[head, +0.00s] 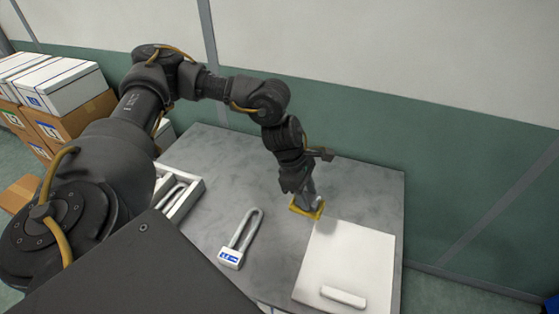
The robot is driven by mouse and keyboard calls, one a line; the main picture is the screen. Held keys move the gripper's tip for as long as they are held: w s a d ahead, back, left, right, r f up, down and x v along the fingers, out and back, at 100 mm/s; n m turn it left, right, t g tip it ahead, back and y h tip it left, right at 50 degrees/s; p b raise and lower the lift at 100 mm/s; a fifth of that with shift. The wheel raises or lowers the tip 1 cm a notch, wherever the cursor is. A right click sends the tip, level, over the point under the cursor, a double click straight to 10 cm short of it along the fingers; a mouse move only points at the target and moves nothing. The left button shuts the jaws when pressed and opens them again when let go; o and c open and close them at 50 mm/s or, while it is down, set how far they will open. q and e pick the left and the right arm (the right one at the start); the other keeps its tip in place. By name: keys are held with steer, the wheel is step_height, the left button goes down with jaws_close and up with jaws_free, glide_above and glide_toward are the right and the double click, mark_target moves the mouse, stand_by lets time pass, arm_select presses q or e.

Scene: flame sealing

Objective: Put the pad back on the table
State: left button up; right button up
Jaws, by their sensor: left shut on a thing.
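My left gripper (310,198) points down over the table (232,167), just behind the white board. It is shut on a small yellow pad (299,209), seen around the fingertips. The pad is at or very close to the table surface; I cannot tell whether it touches. The gripper hides part of the pad. My right gripper is not in view.
A white board (350,258) with a small white bar (343,297) lies at the front right. A U-shaped item with a blue label (230,257) lies mid-table. A white tray (190,197) stands at the left. Boxes (65,85) are stacked beyond the table.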

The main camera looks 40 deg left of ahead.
arm_select(q)
steer(key=a+f+n+t+y+p, duration=0.25)
steer(key=a+n+y, duration=0.35)
steer(key=a+n, duration=1.1)
steer(key=w+a+f+b, duration=0.1)
steer(key=w+f+b, duration=0.2)
steer(key=w, duration=0.1)
steer(key=w+a+f+n+b, duration=0.1)
steer(key=w+f+b, duration=0.2)
steer(key=w, duration=0.1)
steer(key=w+a+f+n+b, duration=0.1)
steer(key=w+f+b, duration=0.2)
steer(key=w, duration=0.1)
steer(key=shift+w+a+f+t, duration=0.1)
steer(key=shift+w+f+t, duration=0.1)
steer(key=shift+f+t, duration=0.1)
steer(key=shift+w+a+f, duration=0.1)
steer(key=shift+w+a, duration=0.05)
steer(key=shift+w, duration=0.15)
step_height(320, 180, down, 3)
steer(key=shift+w+f+b, duration=0.15)
steer(key=shift+b, duration=0.85)
steer(key=shift+a+f, duration=0.1)
steer(key=shift+f, duration=0.15)
steer(key=shift+r, duration=0.1)
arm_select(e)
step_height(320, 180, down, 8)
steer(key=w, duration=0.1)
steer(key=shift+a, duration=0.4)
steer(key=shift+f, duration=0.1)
